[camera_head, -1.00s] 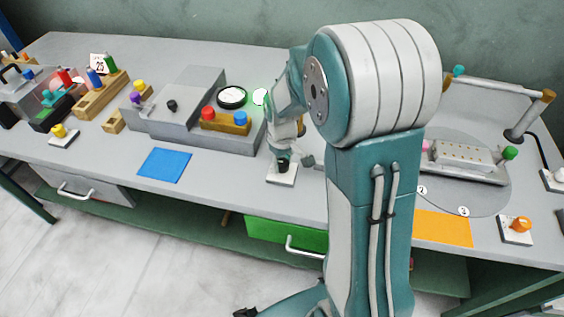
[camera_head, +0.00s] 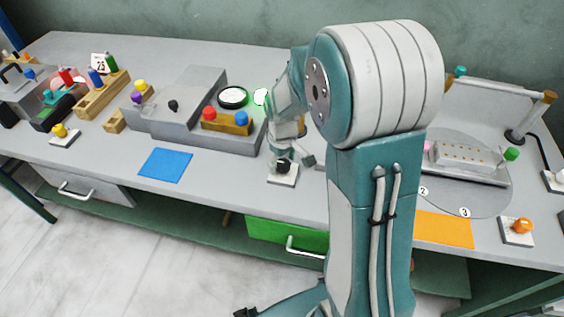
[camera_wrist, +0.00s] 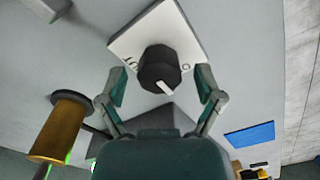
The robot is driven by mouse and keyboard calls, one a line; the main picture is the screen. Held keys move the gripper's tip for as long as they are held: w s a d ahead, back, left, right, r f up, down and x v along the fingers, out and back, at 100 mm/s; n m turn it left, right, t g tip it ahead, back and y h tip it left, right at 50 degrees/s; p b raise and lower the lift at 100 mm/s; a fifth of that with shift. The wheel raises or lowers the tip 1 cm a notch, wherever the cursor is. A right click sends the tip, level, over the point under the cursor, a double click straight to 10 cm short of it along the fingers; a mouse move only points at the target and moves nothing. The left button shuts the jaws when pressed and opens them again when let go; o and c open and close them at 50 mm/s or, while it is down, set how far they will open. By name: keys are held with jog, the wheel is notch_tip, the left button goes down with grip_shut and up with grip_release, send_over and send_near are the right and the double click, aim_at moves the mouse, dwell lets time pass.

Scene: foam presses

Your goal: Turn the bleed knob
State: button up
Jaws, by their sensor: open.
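A black knob (camera_wrist: 160,70) with a white pointer line sits on a white square plate (camera_wrist: 128,45) with small dark marks. In the head view the knob (camera_head: 283,166) is at the front edge of the bench, partly covered by my gripper. I take it to be the bleed knob; no name is readable. My gripper (camera_wrist: 161,84) is open, with one finger on each side of the knob in the wrist view. Gaps show between both fingers and the knob. In the head view my gripper (camera_head: 293,154) is right over the knob.
A grey stepped press (camera_head: 190,115) with red and blue buttons stands behind and left. A blue mat (camera_head: 165,165) lies left. An orange knob (camera_head: 521,225) and orange mat (camera_head: 445,229) are right. A green drawer (camera_head: 280,233) is below the bench edge.

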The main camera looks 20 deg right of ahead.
aim_at(282, 162)
notch_tip(282, 162, up, 12)
dwell(0.4)
dwell(0.3)
jog(key=s+a+r+m+t, duration=0.2)
jog(key=s+r, duration=0.1)
jog(key=s, duration=0.6)
jog(key=s+a+r+m+t, duration=0.2)
jog(key=s+r+t, duration=0.1)
jog(key=s, duration=0.7)
jog(key=shift+r+m+t, duration=0.3)
jog(key=shift+r, duration=0.4)
